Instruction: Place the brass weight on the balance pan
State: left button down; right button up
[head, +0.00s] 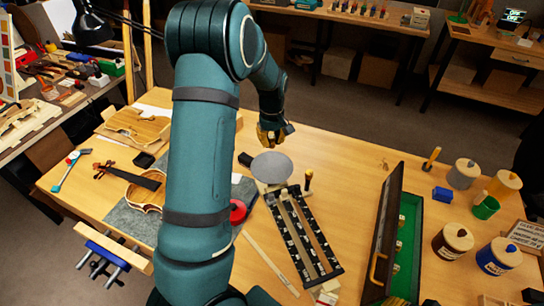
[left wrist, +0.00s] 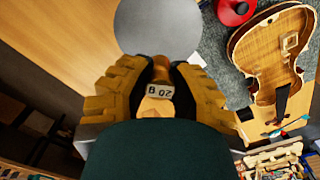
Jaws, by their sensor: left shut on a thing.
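My left gripper (head: 270,137) hangs above the bench, just behind the grey round balance pan (head: 272,167) in the head view. In the left wrist view its yellow padded fingers (left wrist: 160,78) are shut on the small brass weight (left wrist: 160,91), which carries a white label reading 20 with a further mark. The weight is hidden or too small to make out in the head view. The pan also shows in the left wrist view (left wrist: 158,28), beyond the fingertips. The weight appears apart from it, but the height between them is hard to judge. My right gripper is out of view.
A black rack with long strips (head: 303,236) lies in front of the pan. A red round thing (head: 238,211) and violin (head: 145,190) are left of it. An open green-lined case (head: 408,240) and several jars stand to the right. Bare bench (head: 340,165) lies right of the pan.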

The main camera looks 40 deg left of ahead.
aim_at(272, 167)
pick_arm(q)
jog(key=shift+w+a, duration=0.15)
jog(key=shift+w, duration=0.05)
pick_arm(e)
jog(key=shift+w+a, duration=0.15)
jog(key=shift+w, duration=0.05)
pick_arm(q)
jog(key=shift+f, duration=0.3)
notch_tip(272, 167, down, 8)
jog(key=shift+f, duration=0.65)
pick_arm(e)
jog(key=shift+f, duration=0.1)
pick_arm(q)
jog(key=shift+f, duration=0.1)
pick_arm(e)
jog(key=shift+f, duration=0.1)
pick_arm(q)
jog(key=shift+f+b, duration=0.1)
jog(key=shift+b, duration=0.2)
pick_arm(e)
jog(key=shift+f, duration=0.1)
pick_arm(q)
jog(key=c, duration=0.9)
grip_release()
jog(key=shift+c, duration=0.2)
